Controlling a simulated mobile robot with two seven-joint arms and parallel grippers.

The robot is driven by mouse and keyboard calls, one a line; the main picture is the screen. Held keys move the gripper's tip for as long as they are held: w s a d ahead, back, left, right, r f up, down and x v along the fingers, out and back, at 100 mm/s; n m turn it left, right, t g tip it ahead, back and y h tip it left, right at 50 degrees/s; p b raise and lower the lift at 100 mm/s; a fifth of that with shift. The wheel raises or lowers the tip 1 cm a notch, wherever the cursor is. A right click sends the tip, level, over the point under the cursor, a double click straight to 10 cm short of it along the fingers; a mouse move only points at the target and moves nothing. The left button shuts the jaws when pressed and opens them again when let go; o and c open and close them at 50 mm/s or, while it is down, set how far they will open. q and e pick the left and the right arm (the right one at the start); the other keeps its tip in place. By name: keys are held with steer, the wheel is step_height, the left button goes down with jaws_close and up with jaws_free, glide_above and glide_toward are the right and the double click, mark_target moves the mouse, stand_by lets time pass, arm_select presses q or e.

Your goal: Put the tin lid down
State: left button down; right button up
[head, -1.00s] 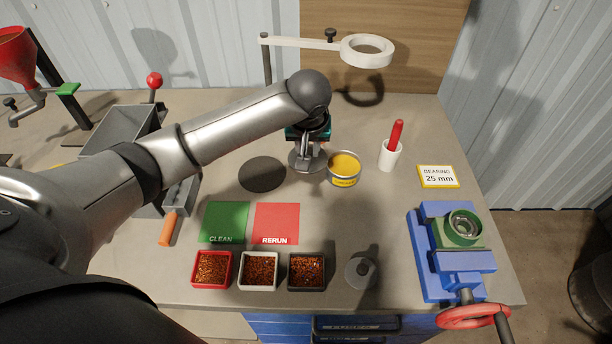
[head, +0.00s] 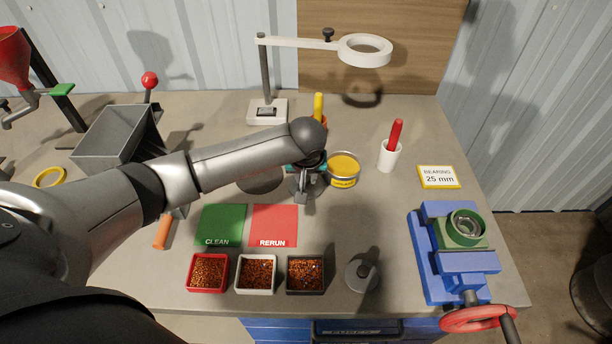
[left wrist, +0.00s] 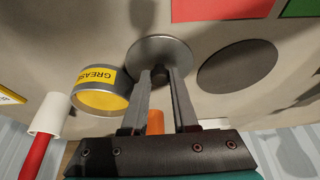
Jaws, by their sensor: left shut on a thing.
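My left gripper (head: 303,195) is shut on the knob of the tin lid, a round grey metal disc that shows at its edge in the head view (head: 293,187). In the left wrist view the lid (left wrist: 166,46) lies flat beyond the fingertips (left wrist: 160,76), which grip its dark knob. I cannot tell whether the lid touches the bench. The open grease tin (head: 343,180), yellow inside, stands just right of the lid; it also shows in the left wrist view (left wrist: 99,99). A dark round patch (head: 260,180) lies left of the lid, partly behind my arm.
Green CLEAN (head: 222,224) and red RERUN (head: 273,225) mats lie in front. Nearer are three trays of scrap, one being the red tray (head: 190,274), and a grey disc with a knob (head: 360,275). A white cup (head: 390,158) and blue vise (head: 430,260) stand right.

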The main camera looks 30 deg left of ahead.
arm_select(q)
steer(key=c, duration=0.7)
jaws_free()
steer(key=p+v, duration=0.3)
steer(key=v, duration=0.9)
steer(key=shift+r, duration=0.15)
